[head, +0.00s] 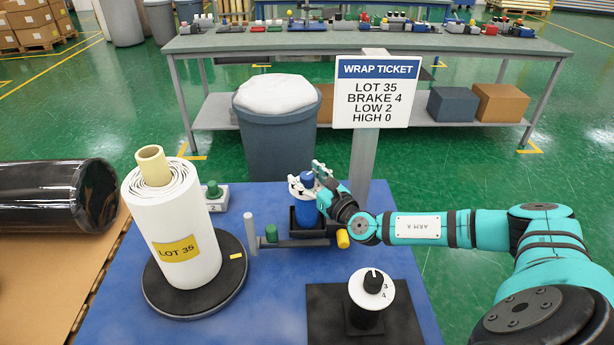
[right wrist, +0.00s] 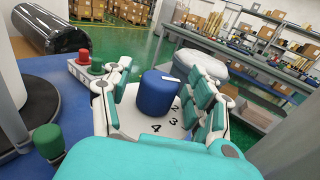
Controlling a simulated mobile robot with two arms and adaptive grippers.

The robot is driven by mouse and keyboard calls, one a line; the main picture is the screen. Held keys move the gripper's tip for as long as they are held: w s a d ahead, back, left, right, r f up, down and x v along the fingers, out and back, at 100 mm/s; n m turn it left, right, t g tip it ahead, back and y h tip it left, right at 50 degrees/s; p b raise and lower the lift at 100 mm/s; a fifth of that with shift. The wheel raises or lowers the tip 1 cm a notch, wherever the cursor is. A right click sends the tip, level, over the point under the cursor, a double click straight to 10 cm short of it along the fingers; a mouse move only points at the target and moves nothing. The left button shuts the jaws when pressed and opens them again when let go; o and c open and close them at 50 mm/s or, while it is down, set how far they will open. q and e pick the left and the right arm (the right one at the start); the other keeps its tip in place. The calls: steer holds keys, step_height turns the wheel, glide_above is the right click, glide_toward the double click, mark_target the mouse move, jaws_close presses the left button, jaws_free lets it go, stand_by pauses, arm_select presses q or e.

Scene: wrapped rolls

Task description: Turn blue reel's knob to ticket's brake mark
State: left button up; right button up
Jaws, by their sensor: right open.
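The wrap ticket (head: 372,93) reads LOT 35, BRAKE 4, LOW 2, HIGH 0. A white mark lies at the far right edge of the knob's top, on the side away from the 4. My right gripper (head: 308,179) is open around the knob; in the right wrist view (right wrist: 160,88) its fingers stand on both sides with gaps. My left gripper is out of view.
A white roll (head: 175,235) labelled LOT 35 stands on a black turntable (head: 229,288) at left. A black-knobbed dial (head: 372,290) stands at the front right. A green cylinder (head: 272,233) and a yellow one (head: 343,239) are near the reel. A grey bin (head: 272,145) stands behind.

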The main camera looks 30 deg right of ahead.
jaws_close()
stand_by(0.3)
